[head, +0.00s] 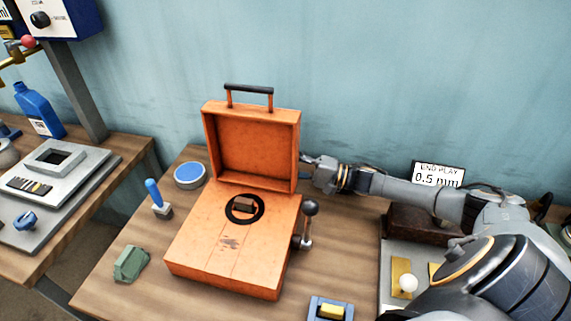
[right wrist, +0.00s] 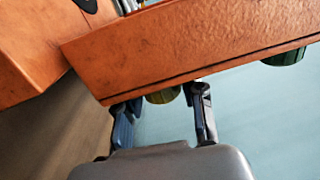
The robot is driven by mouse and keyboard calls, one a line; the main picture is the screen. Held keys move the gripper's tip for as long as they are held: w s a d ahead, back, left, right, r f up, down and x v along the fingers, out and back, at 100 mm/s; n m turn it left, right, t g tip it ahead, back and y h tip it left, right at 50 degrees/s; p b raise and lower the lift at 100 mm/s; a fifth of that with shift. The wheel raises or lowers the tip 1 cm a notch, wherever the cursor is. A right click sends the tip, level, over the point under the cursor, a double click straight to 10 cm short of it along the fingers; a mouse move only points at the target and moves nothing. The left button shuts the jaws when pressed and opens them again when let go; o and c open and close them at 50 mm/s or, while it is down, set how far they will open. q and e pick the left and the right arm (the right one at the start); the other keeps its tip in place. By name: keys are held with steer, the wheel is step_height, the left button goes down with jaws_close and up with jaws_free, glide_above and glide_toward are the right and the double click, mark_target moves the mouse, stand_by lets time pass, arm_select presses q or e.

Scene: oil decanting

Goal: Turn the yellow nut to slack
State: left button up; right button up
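The orange box (head: 232,245) stands on the wooden table with its lid (head: 250,147) raised. In the right wrist view, a ridged yellowish knob (right wrist: 163,96), which looks like the yellow nut, shows partly from behind the lid (right wrist: 190,50). My right gripper (right wrist: 165,105) has its fingers apart, one on each side of this knob; whether they touch it I cannot tell. In the head view my right gripper (head: 310,161) is at the lid's right edge, its tips partly hidden, and the nut is hidden. My left gripper is not in view.
A green ridged knob (right wrist: 284,57) is further right along the lid. A crank (head: 306,225) is on the box's right side. A green block (head: 130,263), blue-handled tool (head: 157,198) and round blue-topped tin (head: 190,175) stand left. The wall (head: 400,80) is close behind.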

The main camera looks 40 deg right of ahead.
steer(key=o, duration=0.3)
steer(key=shift+o, duration=0.2)
